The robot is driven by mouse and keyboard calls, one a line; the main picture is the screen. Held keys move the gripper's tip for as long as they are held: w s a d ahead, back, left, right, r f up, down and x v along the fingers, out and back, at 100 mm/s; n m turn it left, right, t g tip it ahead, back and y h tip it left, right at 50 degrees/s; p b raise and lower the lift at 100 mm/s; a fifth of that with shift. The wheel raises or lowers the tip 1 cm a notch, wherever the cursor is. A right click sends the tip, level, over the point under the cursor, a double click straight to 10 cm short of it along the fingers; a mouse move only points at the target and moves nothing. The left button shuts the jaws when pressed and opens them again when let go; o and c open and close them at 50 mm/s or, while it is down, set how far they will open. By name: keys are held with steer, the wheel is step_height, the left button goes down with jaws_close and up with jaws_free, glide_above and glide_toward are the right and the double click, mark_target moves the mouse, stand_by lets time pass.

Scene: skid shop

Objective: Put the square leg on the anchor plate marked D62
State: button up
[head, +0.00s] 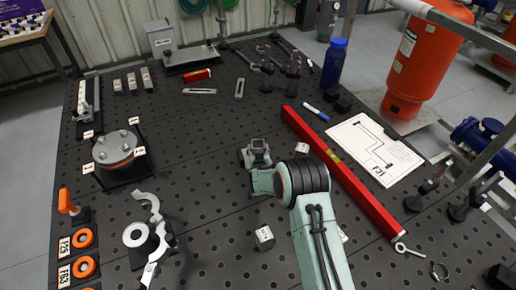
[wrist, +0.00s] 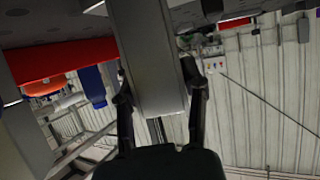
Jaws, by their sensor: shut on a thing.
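My gripper (head: 256,155) is over the middle of the dark perforated table in the head view. In the wrist view its two dark fingers (wrist: 160,98) are shut on a grey square leg (wrist: 155,55), one on each side of it. The leg runs from between the fingers up past the top of that view, so its far end is cut off. In the head view I cannot clearly tell the leg from the gripper. I cannot read D62 on any tag, so I cannot tell which part is that anchor plate. A small tagged block (head: 302,148) sits just right of the gripper.
A long red level (head: 340,168) and a white drawing sheet (head: 374,150) lie to the right. Another tagged block (head: 264,238) stands nearer. A round flange (head: 114,149), a curved clamp (head: 150,235) and orange rings (head: 83,238) are at left. Open table lies around the gripper.

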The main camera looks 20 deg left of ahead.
steer(key=o, duration=1.2)
steer(key=shift+f, duration=0.1)
